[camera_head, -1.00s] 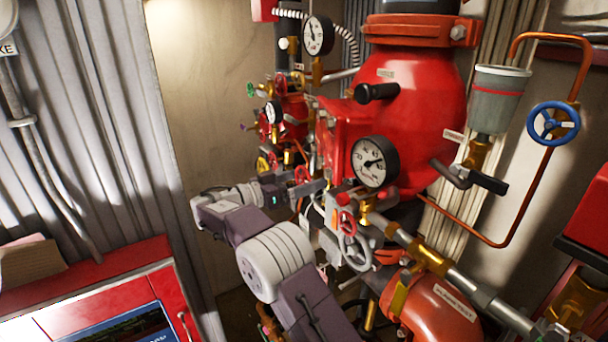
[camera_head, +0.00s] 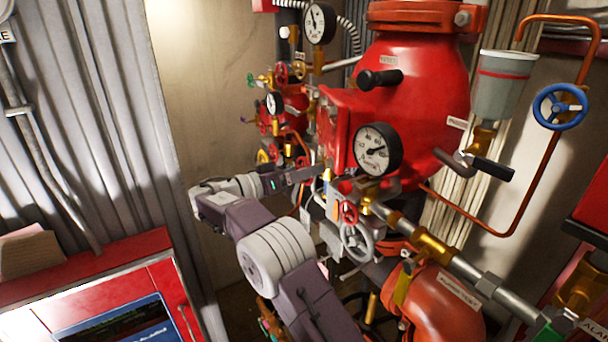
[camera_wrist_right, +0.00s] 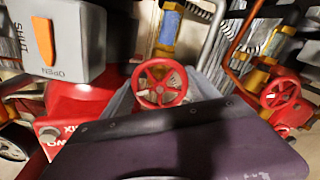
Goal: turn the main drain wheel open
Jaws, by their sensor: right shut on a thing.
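My right gripper (camera_head: 316,172) reaches in among the pipework, left of the large gauge (camera_head: 376,149). In the right wrist view a small red spoked wheel (camera_wrist_right: 160,84) sits between the grey fingers of the right gripper (camera_wrist_right: 163,92), which is shut on it. The dark gripper body hides the area below the wheel. In the head view the gripper tip and nearby pipes crowd the spot, so the grip is unclear there. No readable label shows which wheel is the main drain. My left gripper is not in view.
Another red wheel (camera_wrist_right: 280,93) is at right in the wrist view, and a grey OPEN/SHUT box (camera_wrist_right: 55,40) at upper left. A blue wheel (camera_head: 560,107) is far right.

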